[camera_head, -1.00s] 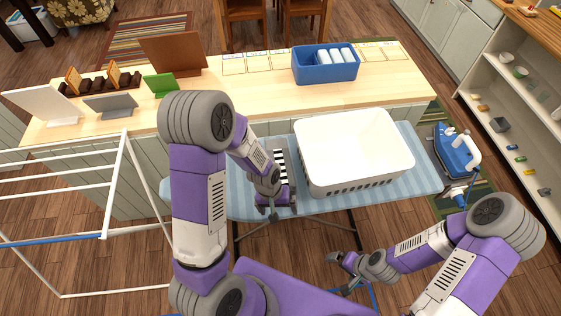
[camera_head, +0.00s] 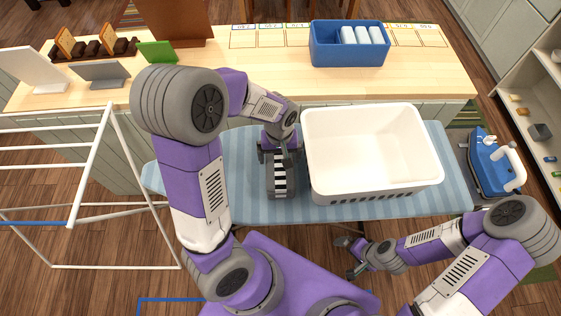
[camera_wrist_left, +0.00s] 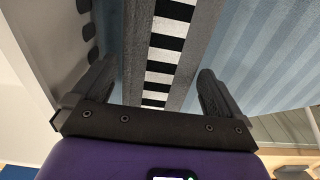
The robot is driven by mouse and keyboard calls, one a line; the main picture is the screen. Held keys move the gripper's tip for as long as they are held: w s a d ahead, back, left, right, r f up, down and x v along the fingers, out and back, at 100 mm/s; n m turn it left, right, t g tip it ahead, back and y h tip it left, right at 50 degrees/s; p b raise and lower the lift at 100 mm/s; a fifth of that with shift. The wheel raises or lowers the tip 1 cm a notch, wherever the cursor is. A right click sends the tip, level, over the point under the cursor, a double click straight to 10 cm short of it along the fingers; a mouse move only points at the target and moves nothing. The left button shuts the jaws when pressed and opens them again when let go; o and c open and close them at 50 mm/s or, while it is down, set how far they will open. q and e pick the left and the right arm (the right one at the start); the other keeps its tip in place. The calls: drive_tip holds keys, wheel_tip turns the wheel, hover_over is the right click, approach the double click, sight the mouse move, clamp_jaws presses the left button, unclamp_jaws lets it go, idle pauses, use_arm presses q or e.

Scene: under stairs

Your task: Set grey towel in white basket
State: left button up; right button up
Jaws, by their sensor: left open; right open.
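The grey towel (camera_head: 279,183), with a black-and-white checked stripe, lies on the blue striped ironing board, just left of the white basket (camera_head: 368,150). The basket is empty and stands upright on the board. My left gripper (camera_head: 277,152) is open at the towel's far part and partly hides it. In the left wrist view the towel (camera_wrist_left: 172,55) runs between the two spread fingers of that gripper (camera_wrist_left: 155,95). I cannot tell whether they touch it. My right gripper (camera_head: 357,258) is open and empty, low in front of the board.
A blue iron (camera_head: 492,165) stands at the board's right end. Behind the board, a wooden counter (camera_head: 265,75) holds a blue bin (camera_head: 348,45) with white rolls. A white drying rack (camera_head: 125,150) stands at the left. Shelves are at the far right.

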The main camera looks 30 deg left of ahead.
use_arm(q)
drive_tip(key=f, duration=0.3)
drive_tip(key=f+b, duration=0.1)
drive_tip(key=f, duration=0.1)
drive_tip(key=shift+w+a+f, duration=0.15)
drive_tip(key=shift+w+f, duration=0.1)
drive_tip(key=shift+f, duration=0.05)
drive_tip(key=shift+c, duration=0.2)
drive_tip(key=c, duration=0.8)
drive_tip(key=shift+r, duration=0.1)
